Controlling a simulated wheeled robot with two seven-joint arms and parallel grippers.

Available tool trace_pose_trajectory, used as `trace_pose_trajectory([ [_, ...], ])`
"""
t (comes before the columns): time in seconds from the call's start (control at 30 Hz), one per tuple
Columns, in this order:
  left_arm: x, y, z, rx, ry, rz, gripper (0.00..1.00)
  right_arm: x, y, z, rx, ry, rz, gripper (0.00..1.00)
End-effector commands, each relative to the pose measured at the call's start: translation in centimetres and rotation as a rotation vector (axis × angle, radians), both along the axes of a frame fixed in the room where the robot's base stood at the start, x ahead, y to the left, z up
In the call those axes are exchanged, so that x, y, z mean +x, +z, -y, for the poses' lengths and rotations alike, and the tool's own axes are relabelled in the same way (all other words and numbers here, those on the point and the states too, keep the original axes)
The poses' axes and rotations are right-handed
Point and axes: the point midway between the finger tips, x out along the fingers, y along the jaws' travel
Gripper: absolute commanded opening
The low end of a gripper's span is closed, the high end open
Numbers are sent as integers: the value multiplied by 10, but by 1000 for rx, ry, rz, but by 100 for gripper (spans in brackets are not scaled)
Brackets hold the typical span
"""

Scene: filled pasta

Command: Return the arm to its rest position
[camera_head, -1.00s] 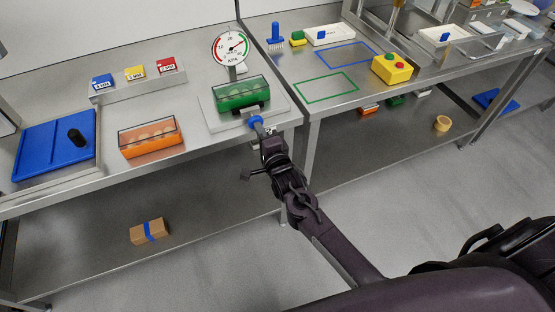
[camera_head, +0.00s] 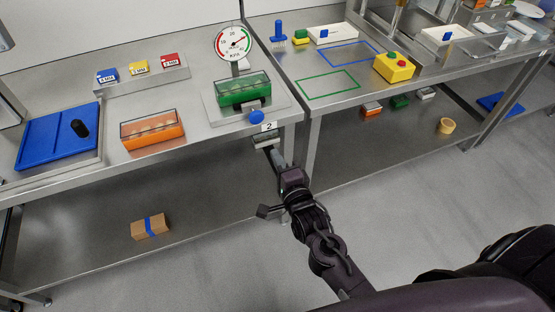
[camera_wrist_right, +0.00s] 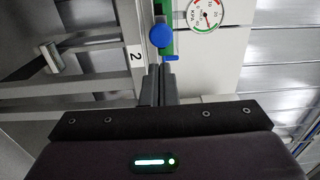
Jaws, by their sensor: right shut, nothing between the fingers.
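My right gripper (camera_head: 272,152) is shut and empty, just off the front edge of the steel table, below a label with the number 2 (camera_head: 269,127). In the right wrist view its two fingers (camera_wrist_right: 161,72) are together with nothing between them. Ahead of them is a blue knob (camera_wrist_right: 161,36), which also shows in the head view (camera_head: 257,117) at the front of a press stand (camera_head: 218,112). A green tray with a clear cover (camera_head: 243,90) sits on that stand. My left gripper is not in view.
On the left table are an orange covered tray (camera_head: 152,131), a blue board with a black handle (camera_head: 49,136) and a rack of coloured blocks (camera_head: 141,83). A dial gauge (camera_head: 233,43) stands behind the green tray. The right table holds a yellow button box (camera_head: 394,67). Grey floor (camera_head: 415,180) is open in front.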

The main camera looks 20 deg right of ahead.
Motion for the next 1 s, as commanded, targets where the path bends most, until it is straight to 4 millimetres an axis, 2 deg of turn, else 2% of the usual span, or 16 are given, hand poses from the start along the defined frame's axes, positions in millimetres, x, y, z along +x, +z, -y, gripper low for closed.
trace_pose_trajectory([
  [0.47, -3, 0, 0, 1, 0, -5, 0, 0, -1, 0, -2, 0, -3, 0],
  [0.57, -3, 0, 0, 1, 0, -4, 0, -1, -16, -1, -36, 5, -33, 0],
  [0.67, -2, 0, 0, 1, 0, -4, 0, -7, -58, -3, -139, 24, -115, 0],
  [0.77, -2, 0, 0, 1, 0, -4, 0, -23, -124, -5, -308, 73, -245, 0],
  [0.8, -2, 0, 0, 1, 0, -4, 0, -33, -153, -5, -386, 101, -303, 0],
  [0.87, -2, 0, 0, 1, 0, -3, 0, -51, -196, -4, -502, 151, -388, 0],
  [0.9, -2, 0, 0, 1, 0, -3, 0, -64, -224, -3, -577, 190, -444, 0],
  [1.0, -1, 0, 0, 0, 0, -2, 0, -105, -289, 3, -760, 306, -574, 0],
])
